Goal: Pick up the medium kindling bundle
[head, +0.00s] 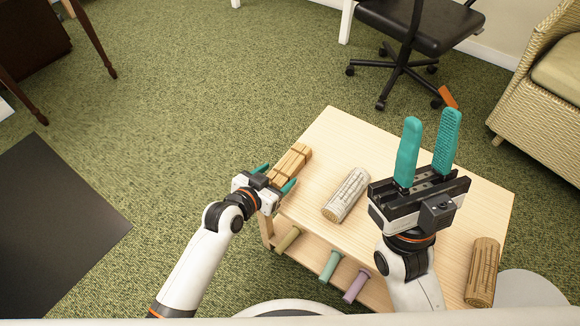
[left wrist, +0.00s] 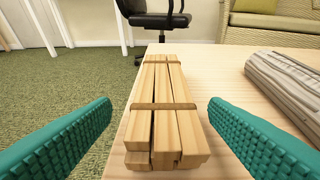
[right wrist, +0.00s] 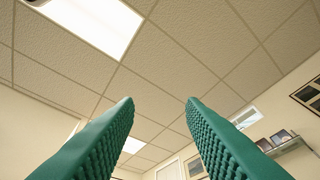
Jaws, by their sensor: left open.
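The kindling bundle (head: 294,160), pale square sticks held by two bands, lies on the left edge of the light wooden table (head: 335,128). In the left wrist view the bundle (left wrist: 160,115) shows end-on, running away from the camera. My left gripper (head: 281,174) is open at the bundle's near end. Its two teal fingers stand to the left and right of the bundle with visible gaps, and it holds nothing. My right gripper (head: 432,116) is open, empty and pointing upward above the table's right part. The right wrist view shows only its fingers (right wrist: 160,105) against ceiling and wall.
A grey-white log (head: 346,194) lies right of the bundle; a brown log (head: 482,271) lies at the table's right. Olive (head: 288,239), teal (head: 330,265) and purple (head: 356,285) rolls lie on the lower shelf. An office chair (head: 408,45) and wicker armchair (head: 545,95) stand behind.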

